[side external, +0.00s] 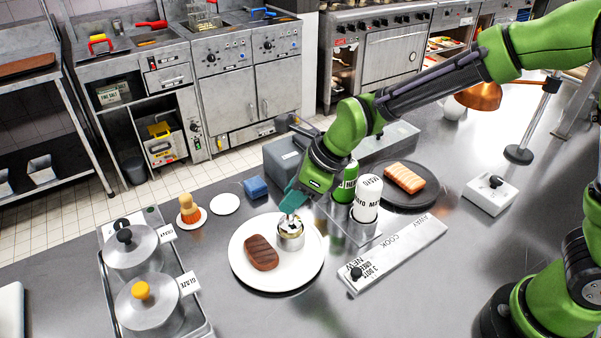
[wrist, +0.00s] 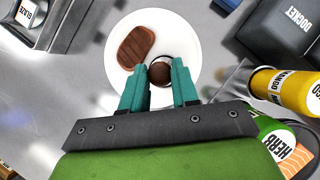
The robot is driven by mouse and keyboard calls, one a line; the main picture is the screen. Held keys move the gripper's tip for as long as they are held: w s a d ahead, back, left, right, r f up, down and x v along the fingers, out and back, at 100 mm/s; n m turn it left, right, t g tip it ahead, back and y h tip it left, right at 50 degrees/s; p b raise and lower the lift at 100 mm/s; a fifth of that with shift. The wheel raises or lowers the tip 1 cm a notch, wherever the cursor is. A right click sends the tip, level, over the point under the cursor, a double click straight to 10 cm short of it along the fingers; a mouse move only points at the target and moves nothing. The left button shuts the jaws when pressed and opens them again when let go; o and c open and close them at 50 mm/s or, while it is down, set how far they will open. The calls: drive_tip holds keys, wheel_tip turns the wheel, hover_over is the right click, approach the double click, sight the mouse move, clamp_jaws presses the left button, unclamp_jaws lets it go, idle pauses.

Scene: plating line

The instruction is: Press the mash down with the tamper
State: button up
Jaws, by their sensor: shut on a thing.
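My gripper (side external: 291,207) points down over the white plate (side external: 245,276), its teal fingers shut on the tamper. In the wrist view the tamper's round brown knob (wrist: 160,73) sits between the fingertips. In the side view its lower part is small and partly hidden at the mouth of a metal ring (side external: 291,241). The ring stands on the plate's right side, beside a grilled brown steak (side external: 262,253). The mash cannot be made out clearly inside the ring, and I cannot tell how deep the tamper sits.
Green and white sauce bottles (side external: 366,198) stand in a holder close right of my gripper. A grey box (side external: 285,160) is behind. Lidded pots (side external: 150,300) are at left, a ticket rail (side external: 392,256) at right, and salmon on a dark plate (side external: 404,180) farther right.

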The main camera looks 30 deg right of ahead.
drive_tip(key=shift+f, duration=1.4)
idle(1.0)
drive_tip(key=shift+r, duration=3.55)
